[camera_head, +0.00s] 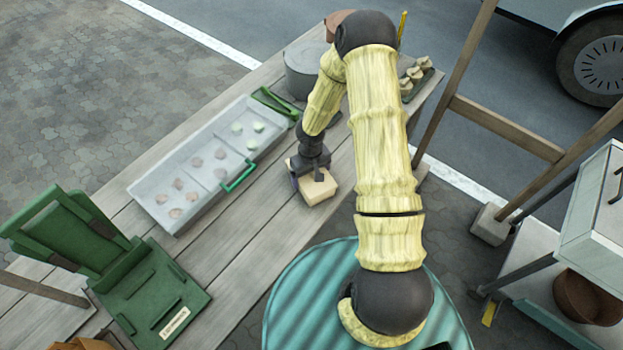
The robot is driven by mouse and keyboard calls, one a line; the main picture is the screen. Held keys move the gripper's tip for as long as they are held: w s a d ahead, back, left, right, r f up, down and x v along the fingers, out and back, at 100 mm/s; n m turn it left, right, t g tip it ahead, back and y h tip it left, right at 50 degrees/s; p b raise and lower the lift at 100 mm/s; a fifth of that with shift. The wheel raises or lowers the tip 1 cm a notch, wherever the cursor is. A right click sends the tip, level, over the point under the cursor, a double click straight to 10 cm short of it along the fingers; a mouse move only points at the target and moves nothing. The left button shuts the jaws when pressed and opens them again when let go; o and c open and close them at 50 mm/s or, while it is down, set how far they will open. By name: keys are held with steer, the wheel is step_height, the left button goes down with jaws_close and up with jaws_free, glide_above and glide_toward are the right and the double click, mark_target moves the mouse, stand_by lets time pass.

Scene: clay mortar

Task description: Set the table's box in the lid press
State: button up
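The cream-coloured box (321,191) is on or just above the wooden table, right of the long tray. My gripper (314,174) is directly at the box, pointing down, with a dark finger over its top. The fingers are small and partly hidden, so I cannot tell whether they are closed on the box or whether it is lifted. The green lid press (152,290) stands at the table's lower left, with a flat base, low rails, a pale label and a raised slatted part behind. Nothing shows on its base.
A grey tray (152,192) with green handles holds several pale and brownish round pieces, between the box and the press's far side. A grey round container (303,70) stands at the back. Bare planks (237,237) lie between box and press. A wooden frame (505,128) stands right.

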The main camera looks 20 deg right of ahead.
steer(key=shift+c, duration=0.4)
steer(key=shift+w+r, duration=0.1)
steer(key=shift+r, duration=0.45)
step_height(320, 180, up, 9)
steer(key=shift+f, duration=0.1)
steer(key=r+p, duration=0.1)
steer(key=p, duration=0.1)
steer(key=shift+a+r+p, duration=0.1)
steer(key=shift+r+p, duration=0.3)
steer(key=r+m+p, duration=0.1)
steer(key=r+p, duration=0.1)
steer(key=p, duration=0.3)
steer(key=r+m+p, duration=0.1)
steer(key=r+p, duration=0.1)
steer(key=p, duration=0.4)
steer(key=shift+d+r+m, duration=0.2)
steer(key=shift+r+m, duration=0.1)
steer(key=shift+r, duration=0.1)
